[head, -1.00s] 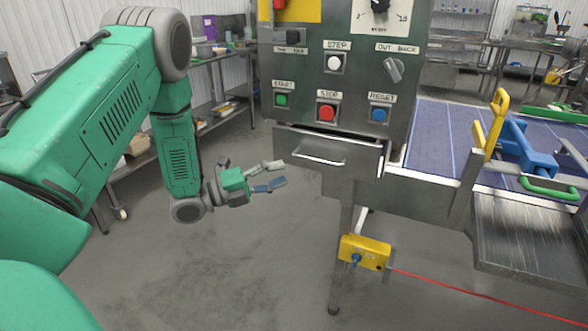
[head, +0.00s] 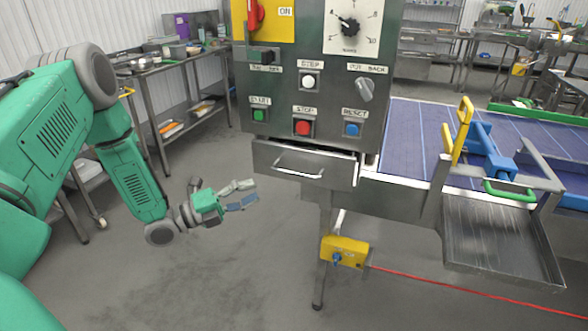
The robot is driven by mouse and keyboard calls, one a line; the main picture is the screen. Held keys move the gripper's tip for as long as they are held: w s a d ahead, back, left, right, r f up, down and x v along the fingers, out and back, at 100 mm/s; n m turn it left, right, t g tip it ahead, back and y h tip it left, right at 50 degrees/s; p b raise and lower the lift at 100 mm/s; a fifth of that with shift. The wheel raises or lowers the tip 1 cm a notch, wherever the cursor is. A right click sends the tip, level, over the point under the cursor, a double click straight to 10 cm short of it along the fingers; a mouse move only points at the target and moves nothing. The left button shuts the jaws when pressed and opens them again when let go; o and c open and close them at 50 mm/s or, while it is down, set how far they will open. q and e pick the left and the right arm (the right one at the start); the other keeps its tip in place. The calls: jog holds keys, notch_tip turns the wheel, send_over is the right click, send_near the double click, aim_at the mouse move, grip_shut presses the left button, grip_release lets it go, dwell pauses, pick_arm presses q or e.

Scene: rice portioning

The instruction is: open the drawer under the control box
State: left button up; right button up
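The grey metal control box (head: 283,105) stands upright with its buttons and dial facing me. The drawer (head: 262,158) under it has a bar handle (head: 299,172) on its front. A dark gap shows along the drawer's top edge, so it looks slightly out. My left gripper (head: 244,194) is to the left of the drawer and a little lower than the handle in the picture. Its two fingers are apart with nothing between them, and it does not touch the handle. My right gripper is not in view.
A blue conveyor (head: 413,137) with a metal tray (head: 497,240) lies to the right. A yellow box (head: 344,251) with a red cable hangs on the leg below the drawer. A shelf rack (head: 190,62) stands behind at left. The floor below my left gripper is clear.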

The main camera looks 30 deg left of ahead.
aim_at(297, 174)
pick_arm(q)
jog(key=x, duration=1.2)
jog(key=shift+w+d+p, duration=0.2)
jog(key=shift+p, duration=0.1)
